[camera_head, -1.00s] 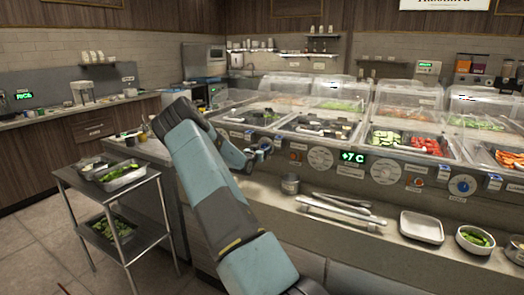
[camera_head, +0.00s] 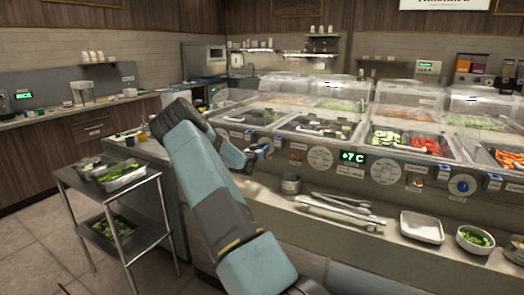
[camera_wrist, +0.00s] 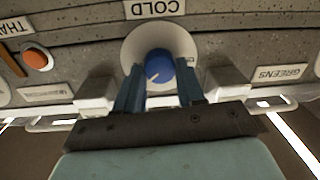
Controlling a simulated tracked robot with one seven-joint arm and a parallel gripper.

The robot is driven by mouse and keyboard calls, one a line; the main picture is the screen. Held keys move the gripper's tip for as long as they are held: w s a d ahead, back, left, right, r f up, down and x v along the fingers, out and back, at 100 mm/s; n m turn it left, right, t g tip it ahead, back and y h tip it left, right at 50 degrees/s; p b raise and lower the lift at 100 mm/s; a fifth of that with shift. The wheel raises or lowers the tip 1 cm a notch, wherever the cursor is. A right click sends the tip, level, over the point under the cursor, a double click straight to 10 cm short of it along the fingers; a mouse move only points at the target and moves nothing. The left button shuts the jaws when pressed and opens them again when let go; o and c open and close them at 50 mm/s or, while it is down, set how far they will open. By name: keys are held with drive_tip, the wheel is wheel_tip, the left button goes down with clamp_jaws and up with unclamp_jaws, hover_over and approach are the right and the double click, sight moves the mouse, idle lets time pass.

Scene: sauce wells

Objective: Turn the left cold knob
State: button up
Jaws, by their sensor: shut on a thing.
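The left cold knob is a blue knob (camera_wrist: 158,67) on a round pale dial plate (camera_wrist: 183,42), under a label reading COLD, which appears upside down in the wrist view. My gripper (camera_wrist: 160,82) is shut on the blue knob, one finger on each side of it. In the head view my gripper (camera_head: 256,153) is at the counter's front panel, left of the +7 C display (camera_head: 353,157). My arm hides part of the panel there. A second blue knob (camera_head: 462,186) is at the right of the panel.
An orange button (camera_wrist: 37,60) sits left of the dial in the wrist view. Below the panel, a ledge holds a metal cup (camera_head: 290,184), tongs (camera_head: 340,212), a white tray (camera_head: 421,227) and a bowl of greens (camera_head: 474,239). A cart (camera_head: 121,200) stands at the left.

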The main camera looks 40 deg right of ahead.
drive_tip(key=shift+w+a+n, duration=0.1)
drive_tip(key=shift+n, duration=0.4)
drive_tip(key=o, duration=1)
drive_tip(key=shift+o, duration=0.2)
drive_tip(key=v, duration=1.3)
drive_tip(key=shift+a, duration=0.35)
